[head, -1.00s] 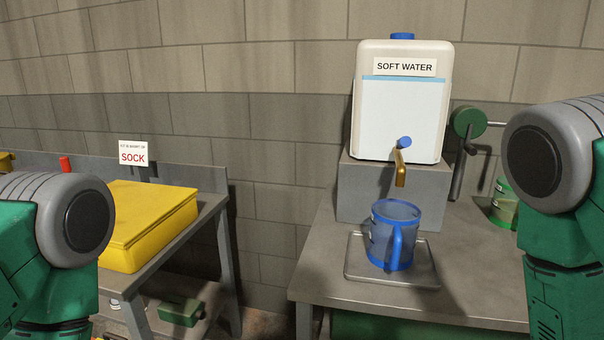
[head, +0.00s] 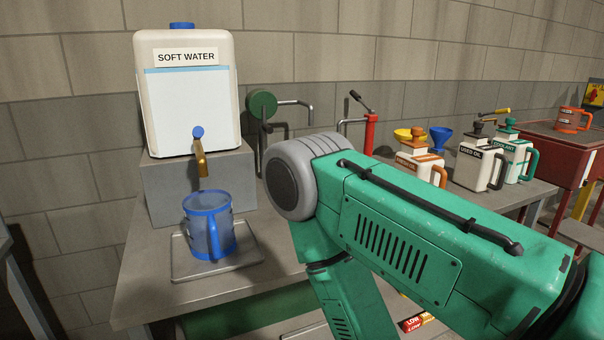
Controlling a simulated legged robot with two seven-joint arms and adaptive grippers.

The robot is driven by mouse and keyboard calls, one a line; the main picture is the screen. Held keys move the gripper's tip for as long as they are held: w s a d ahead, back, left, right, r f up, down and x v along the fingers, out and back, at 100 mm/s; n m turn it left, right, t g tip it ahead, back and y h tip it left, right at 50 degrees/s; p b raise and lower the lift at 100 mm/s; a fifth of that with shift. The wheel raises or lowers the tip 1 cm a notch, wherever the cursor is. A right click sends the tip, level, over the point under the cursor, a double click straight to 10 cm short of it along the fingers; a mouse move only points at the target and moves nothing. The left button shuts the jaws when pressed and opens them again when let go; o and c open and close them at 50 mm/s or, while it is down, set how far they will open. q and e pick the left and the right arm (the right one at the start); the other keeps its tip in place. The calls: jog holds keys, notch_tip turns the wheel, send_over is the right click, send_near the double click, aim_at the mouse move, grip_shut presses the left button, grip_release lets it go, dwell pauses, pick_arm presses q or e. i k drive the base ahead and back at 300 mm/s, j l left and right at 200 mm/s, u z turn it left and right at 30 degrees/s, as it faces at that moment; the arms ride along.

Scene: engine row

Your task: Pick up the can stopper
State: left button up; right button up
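Three white cans with coloured handles stand on the right-hand bench, each with a stopper on top. The can marked used oil (head: 481,166) has a dark stopper (head: 477,129). A can with a green label (head: 518,158) has a green stopper (head: 509,123). A can with an orange label (head: 420,168) has an orange-brown stopper (head: 419,136). I cannot tell which stopper the task names. My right arm crosses the view in front of the bench, below the cans. Neither gripper shows.
A soft water tank (head: 190,100) stands on a grey block (head: 205,187). A blue jug (head: 209,228) is on a tray (head: 243,262) below its tap. A blue funnel (head: 440,138) and a yellow funnel (head: 404,134) are by the cans. A red cabinet (head: 560,150) stands far right.

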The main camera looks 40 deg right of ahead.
aim_at(417, 131)
jog(key=z, duration=1.25)
